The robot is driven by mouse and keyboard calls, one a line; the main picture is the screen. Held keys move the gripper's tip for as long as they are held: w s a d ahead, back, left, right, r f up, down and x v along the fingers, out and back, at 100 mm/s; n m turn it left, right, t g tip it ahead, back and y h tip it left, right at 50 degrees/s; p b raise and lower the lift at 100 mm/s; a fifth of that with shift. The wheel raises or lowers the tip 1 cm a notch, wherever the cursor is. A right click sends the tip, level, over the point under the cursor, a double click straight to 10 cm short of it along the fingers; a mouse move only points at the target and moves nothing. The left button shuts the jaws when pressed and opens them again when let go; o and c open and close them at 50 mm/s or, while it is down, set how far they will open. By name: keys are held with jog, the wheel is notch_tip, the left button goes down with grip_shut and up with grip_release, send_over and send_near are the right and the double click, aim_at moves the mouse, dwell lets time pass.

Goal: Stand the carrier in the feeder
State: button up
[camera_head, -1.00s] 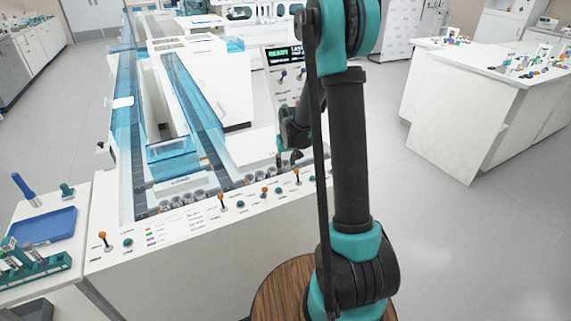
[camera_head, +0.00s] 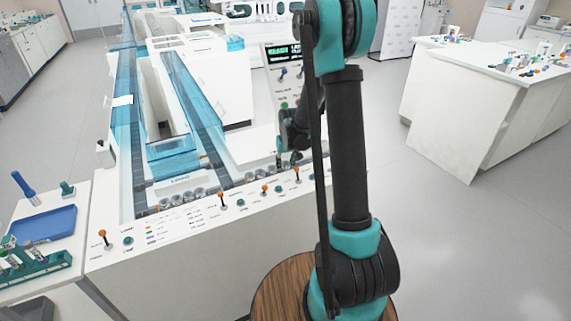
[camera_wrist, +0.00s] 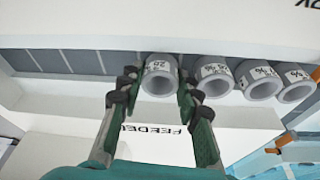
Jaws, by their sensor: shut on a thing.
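In the wrist view a grey, hollow, ring-topped carrier (camera_wrist: 158,80) with a white printed label sits between the two green-and-black fingers of my gripper (camera_wrist: 157,88). The gripper is shut on it. The carrier is at the left end of a row of similar carriers (camera_wrist: 212,82). The white feeder (camera_wrist: 235,150), with partly visible "FEEDER" lettering, lies just below it in the picture. In the head view my gripper (camera_head: 290,160) is low over the right end of the bench and the carrier is not discernible. Whether the carrier touches the surface I cannot tell.
A dark segmented track strip (camera_wrist: 70,62) runs left of the carrier, empty. In the head view orange-tipped levers (camera_head: 223,199) stand along the panel's front edge, and a display post (camera_head: 283,70) rises behind my gripper. A blue tray (camera_head: 45,224) lies at left.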

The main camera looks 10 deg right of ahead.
jog(key=o, duration=0.9)
jog(key=shift+o, duration=0.2)
jog(key=v, duration=1.2)
jog(key=s+d+f, duration=0.1)
jog(key=s+f, duration=0.1)
jog(key=s, duration=1.1)
jog(key=s+d+f+m+t, duration=0.1)
jog(key=s+d+f, duration=0.1)
jog(key=s, duration=1.2)
jog(key=shift+d, duration=0.35)
